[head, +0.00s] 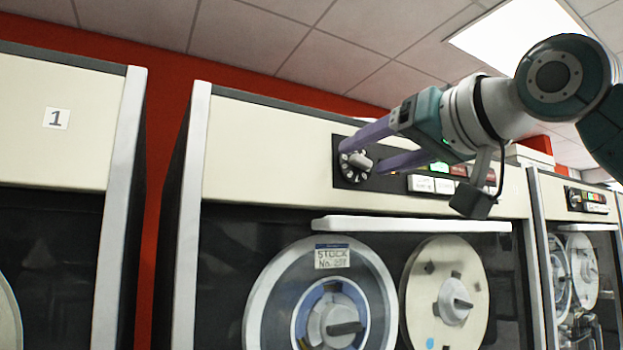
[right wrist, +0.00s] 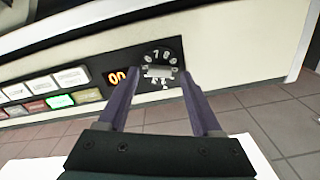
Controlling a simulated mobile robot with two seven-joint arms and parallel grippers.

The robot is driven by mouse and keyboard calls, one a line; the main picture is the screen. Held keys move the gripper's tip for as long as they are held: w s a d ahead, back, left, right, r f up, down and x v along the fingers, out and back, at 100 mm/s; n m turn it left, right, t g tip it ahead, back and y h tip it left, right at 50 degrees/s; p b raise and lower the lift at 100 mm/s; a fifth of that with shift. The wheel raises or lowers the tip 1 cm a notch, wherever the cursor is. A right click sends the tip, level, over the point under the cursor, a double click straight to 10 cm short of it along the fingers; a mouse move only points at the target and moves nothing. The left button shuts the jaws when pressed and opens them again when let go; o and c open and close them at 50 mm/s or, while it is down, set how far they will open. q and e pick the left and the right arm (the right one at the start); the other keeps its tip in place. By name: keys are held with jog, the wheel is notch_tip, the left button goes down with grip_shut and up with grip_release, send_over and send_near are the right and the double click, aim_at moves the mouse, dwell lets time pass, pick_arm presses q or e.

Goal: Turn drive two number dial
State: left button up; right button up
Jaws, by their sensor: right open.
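The number dial (head: 355,165) is a round black dial with white numerals and a light-coloured knob, on a black panel at the top of the middle tape drive (head: 260,150). My right gripper (head: 360,157) comes in from the right at the dial, with its two purple fingers apart. In the right wrist view, the dial (right wrist: 158,70) lies beyond and between the fingertips of the open gripper (right wrist: 158,80). I cannot tell whether a fingertip touches the knob. My left gripper is not in view.
Lit and white buttons (head: 430,184) sit right of the dial; an orange display (right wrist: 117,76) is beside it. A light handle bar (head: 410,225) juts out below, above two tape reels (head: 265,310). A drive marked 1 (head: 60,150) stands left, another drive (head: 590,225) right.

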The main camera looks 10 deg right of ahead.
jog(key=shift+w+a, duration=0.1)
jog(key=shift+w, duration=0.15)
grip_shut()
dwell(0.4)
